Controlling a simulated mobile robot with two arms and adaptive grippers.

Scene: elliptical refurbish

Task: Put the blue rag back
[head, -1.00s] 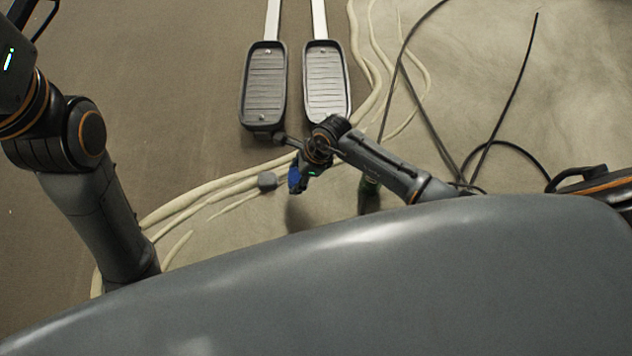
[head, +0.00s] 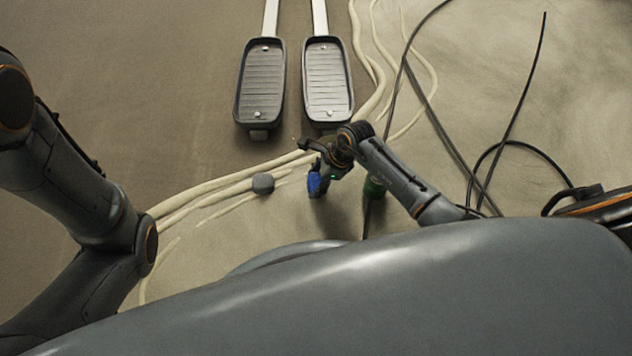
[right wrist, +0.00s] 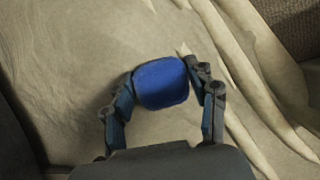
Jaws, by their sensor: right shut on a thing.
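The right gripper (head: 318,178) hangs above the pale floor, and the fingers are partly hidden by the wrist. My left arm comes in at the left of the head view, but its gripper is out of sight.
Two grey foot pedals (head: 260,84) (head: 328,82) on white bars lie ahead. A green bottle-like thing (head: 374,188) is partly hidden behind my right arm. Pale roots and black cables (head: 497,150) cross the floor.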

